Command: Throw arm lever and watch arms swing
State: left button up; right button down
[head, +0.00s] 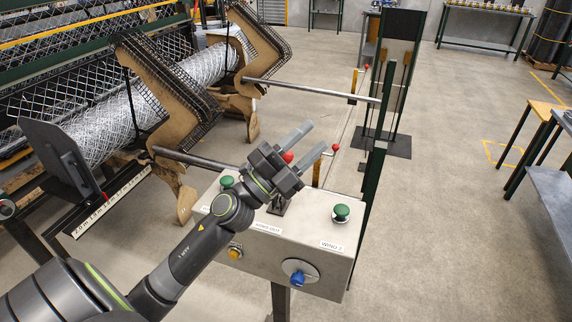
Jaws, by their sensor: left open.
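The control box (310,222) stands at the centre, with a lever whose red ball knob (288,157) rises above a dark base on its top. My left gripper (314,138) is over the box, open, with its two fingers pointing up and right. The red knob shows between the fingers; I cannot tell whether they touch it. The gripper hides most of the lever's shaft. Two brown angled swing arms, the near one (165,82) and the far one (262,45), stand beside the mesh roll (100,125). My right gripper is not in view.
Green buttons (341,212) and a blue rotary knob (298,275) are on the box. A dark green post frame (398,60) stands behind it, with more red-knobbed rods nearby. Tables (555,190) stand at the right edge. The floor between is clear.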

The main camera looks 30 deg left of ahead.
pick_arm(q)
jog(key=w+d+m+g+h, duration=0.2)
jog(key=d+m+g+h, duration=0.35)
jog(key=m+g, duration=0.7)
notch_tip(320, 180, down, 4)
jog(key=w+a+m+g+y, duration=0.2)
jog(key=m+y, duration=0.2)
jog(key=y, duration=0.1)
jog(key=a+r+n+g+y, duration=0.25)
jog(key=a+y, duration=0.85)
jog(key=a, duration=0.6)
jog(key=shift+n, duration=0.4)
jog(key=p+x, duration=0.2)
jog(key=x, duration=1.5)
jog(key=shift+w+d, duration=0.2)
jog(key=shift+w, duration=0.05)
jog(key=shift+w+f, duration=0.1)
jog(key=shift+f, duration=0.25)
jog(key=shift+c, duration=0.2)
